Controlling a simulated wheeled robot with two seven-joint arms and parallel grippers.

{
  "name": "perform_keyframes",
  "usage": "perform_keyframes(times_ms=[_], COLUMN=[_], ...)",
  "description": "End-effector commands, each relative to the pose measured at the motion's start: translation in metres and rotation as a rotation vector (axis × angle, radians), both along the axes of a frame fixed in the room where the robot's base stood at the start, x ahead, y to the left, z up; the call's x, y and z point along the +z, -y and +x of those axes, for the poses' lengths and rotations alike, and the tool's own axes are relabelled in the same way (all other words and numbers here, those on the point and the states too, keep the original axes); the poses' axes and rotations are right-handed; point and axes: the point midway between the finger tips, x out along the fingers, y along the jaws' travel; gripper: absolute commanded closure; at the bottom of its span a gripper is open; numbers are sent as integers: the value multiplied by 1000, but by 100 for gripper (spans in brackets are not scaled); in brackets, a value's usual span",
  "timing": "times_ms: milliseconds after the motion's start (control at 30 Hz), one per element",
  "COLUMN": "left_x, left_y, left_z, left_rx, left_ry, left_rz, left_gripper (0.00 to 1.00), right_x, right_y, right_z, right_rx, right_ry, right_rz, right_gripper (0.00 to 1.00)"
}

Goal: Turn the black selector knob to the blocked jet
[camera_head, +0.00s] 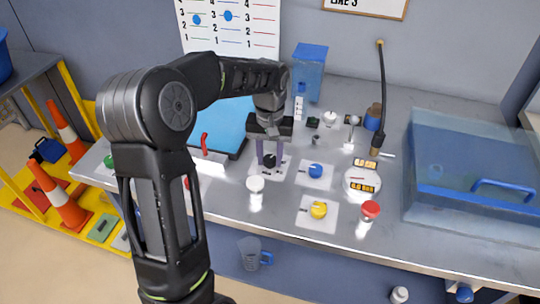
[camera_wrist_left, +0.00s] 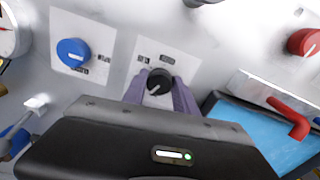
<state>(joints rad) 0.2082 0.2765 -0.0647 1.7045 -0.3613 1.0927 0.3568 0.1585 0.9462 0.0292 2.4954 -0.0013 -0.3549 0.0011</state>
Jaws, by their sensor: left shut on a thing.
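The black selector knob (camera_head: 269,160) sits on a white plate on the grey bench, near the middle of the head view. It also shows in the left wrist view (camera_wrist_left: 160,82), with a light pointer line on its top. My left gripper (camera_head: 269,154) reaches down over it, with its purple fingers on either side of the knob, shut on it. The fingers also show in the left wrist view (camera_wrist_left: 160,97). Printed marks on the plate are too small to read. No jet can be made out. My right gripper is in neither view.
A blue knob (camera_head: 316,171) and a yellow knob (camera_head: 319,209) sit on plates to the right. A white-capped post (camera_head: 256,185), a red-capped post (camera_head: 370,210) and a round gauge (camera_head: 362,181) stand close by. A clear blue box (camera_head: 470,180) fills the right side.

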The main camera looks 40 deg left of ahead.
Motion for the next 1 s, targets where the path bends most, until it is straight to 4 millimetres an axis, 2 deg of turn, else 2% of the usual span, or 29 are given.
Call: perform_keyframes(times_ms=[533,1000], left_x=[1,1], left_y=[-1,-1], left_z=[0,0], left_rx=[-468,-595], left_ry=[1,2], left_rz=[0,1], left_gripper=[100,100], right_x=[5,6], right_y=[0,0], right_z=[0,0], right_rx=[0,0], right_ry=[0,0], right_rz=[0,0], right_gripper=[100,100])
